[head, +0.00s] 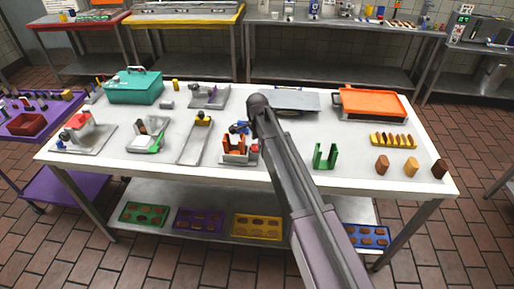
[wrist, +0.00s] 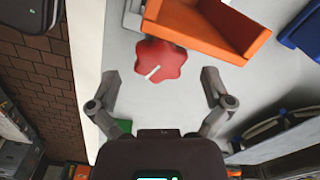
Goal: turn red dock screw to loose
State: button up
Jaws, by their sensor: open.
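The red dock screw is a lobed red knob (wrist: 160,62) with a white pointer line, in the upper middle of the wrist view. The line points to the lower left there. Beside it is an orange dock (wrist: 225,25), which also shows in the head view (head: 234,145) on a small grey plate. My gripper (wrist: 160,88) is open, with one finger to each side of the knob's near edge in the wrist view. No finger visibly touches the knob. In the head view my arm comes in from the lower right and hides most of the gripper.
The white table (head: 330,185) also bears a green bracket (head: 326,156) right of my arm, an orange-topped box (head: 370,103), a teal case (head: 134,87) and several grey trays to the left. A blue part (wrist: 302,35) lies beyond the dock in the wrist view.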

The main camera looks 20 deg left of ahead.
jog(key=shift+f, duration=0.1)
jog(key=c, duration=1.1)
jog(key=shift+c, duration=0.2)
jog(key=shift+n, duration=0.3)
jog(key=n, duration=0.9)
jog(key=shift+a+n, duration=0.15)
jog(key=shift+n, duration=0.15)
jog(key=n, duration=0.5)
jog(key=shift+a, duration=0.1)
jog(key=n, duration=0.5)
jog(key=shift+a, duration=0.1)
jog(key=shift+n, duration=0.3)
